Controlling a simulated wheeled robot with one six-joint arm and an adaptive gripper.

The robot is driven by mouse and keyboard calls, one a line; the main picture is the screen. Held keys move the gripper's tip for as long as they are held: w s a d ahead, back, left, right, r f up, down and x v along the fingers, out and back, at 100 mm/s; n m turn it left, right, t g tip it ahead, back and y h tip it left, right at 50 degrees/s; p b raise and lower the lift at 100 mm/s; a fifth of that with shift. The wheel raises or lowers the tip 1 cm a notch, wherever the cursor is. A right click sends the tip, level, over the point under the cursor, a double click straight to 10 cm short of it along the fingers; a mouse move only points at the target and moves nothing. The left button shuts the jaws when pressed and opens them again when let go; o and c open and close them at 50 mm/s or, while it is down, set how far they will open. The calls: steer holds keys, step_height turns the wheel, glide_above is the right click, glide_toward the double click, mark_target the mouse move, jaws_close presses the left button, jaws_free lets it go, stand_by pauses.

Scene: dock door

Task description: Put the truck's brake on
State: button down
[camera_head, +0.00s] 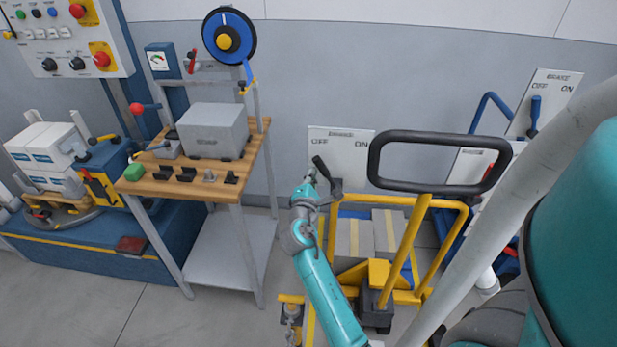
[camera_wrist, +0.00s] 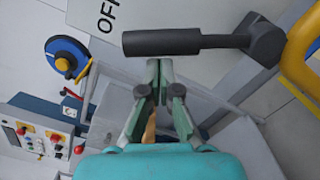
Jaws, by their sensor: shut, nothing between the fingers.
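The yellow truck (camera_head: 408,250) stands at right of centre with a black loop handle (camera_head: 440,137). Its white brake plate (camera_head: 347,158) reads OFF on the left and ON on the right. The black brake lever (camera_head: 321,167) leans up and left, toward OFF. In the wrist view the lever (camera_wrist: 165,42) lies across the picture, its pivot block (camera_wrist: 262,42) at the right. My gripper (camera_head: 311,177) is shut and empty, right beside the lever's grip. In the wrist view the fingertips (camera_wrist: 160,65) are just below the grip; I cannot tell whether they touch.
A blue truck with its own OFF/ON plate (camera_head: 543,100) and blue lever (camera_head: 534,115) stands at the far right. Left is a wood-topped bench (camera_head: 205,183) with a grey box (camera_head: 213,130) and blue reel (camera_head: 229,36). Grey cartons (camera_head: 354,238) ride on the yellow truck.

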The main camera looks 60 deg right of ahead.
stand_by(0.3)
steer(key=shift+s+d+r+m, duration=0.2)
steer(key=shift+s+r+m, duration=0.3)
steer(key=shift+m, duration=0.25)
steer(key=shift+s+d+r+m, duration=0.2)
steer(key=shift+s+r+m, duration=0.15)
steer(key=shift+s+m, duration=0.3)
steer(key=s+d+m, duration=0.3)
steer(key=s+m, duration=0.4)
steer(key=m, duration=0.2)
steer(key=shift+s+r+m, duration=0.3)
steer(key=shift+r, duration=0.15)
steer(key=shift+d+f+y, duration=0.1)
steer(key=shift+d+y, duration=0.05)
steer(key=shift+y, duration=0.15)
